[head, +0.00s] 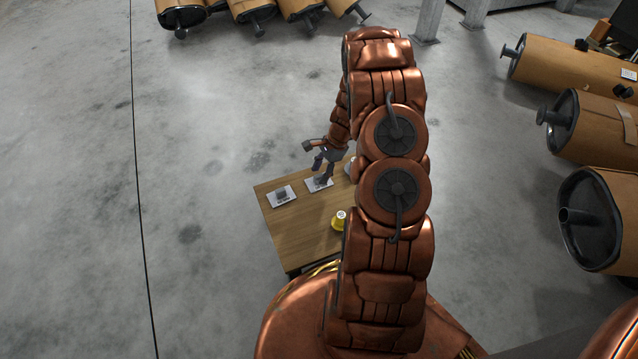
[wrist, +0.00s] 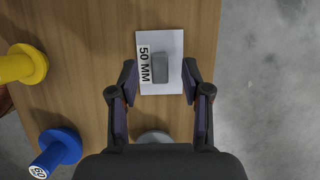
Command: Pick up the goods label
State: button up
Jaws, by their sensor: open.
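A goods label, a white card (wrist: 165,40) marked "50 MM" with a grey block (wrist: 160,68) on it, lies flat on the wooden table (wrist: 75,90) in the wrist view. My gripper (wrist: 160,76) is open and empty, its two fingers on either side of the card's lower part in that view. I cannot tell how high the tips are above the table. In the head view my gripper (head: 322,169) is over a white card (head: 318,185) on the table, partly covering it. A second white card (head: 281,197) with a grey block lies to its left.
A yellow flanged plug (wrist: 22,66) and a blue one (wrist: 58,150) are at the left in the wrist view. A grey round piece (wrist: 153,136) is partly hidden beneath my gripper. Brown-wrapped mufflers (head: 575,70) lie at the right and back. Floor left of the table is clear.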

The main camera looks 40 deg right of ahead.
jog(key=shift+x, duration=1.1)
jog(key=shift+c, duration=0.3)
jog(key=c, duration=0.8)
jog(key=shift+r, duration=0.1)
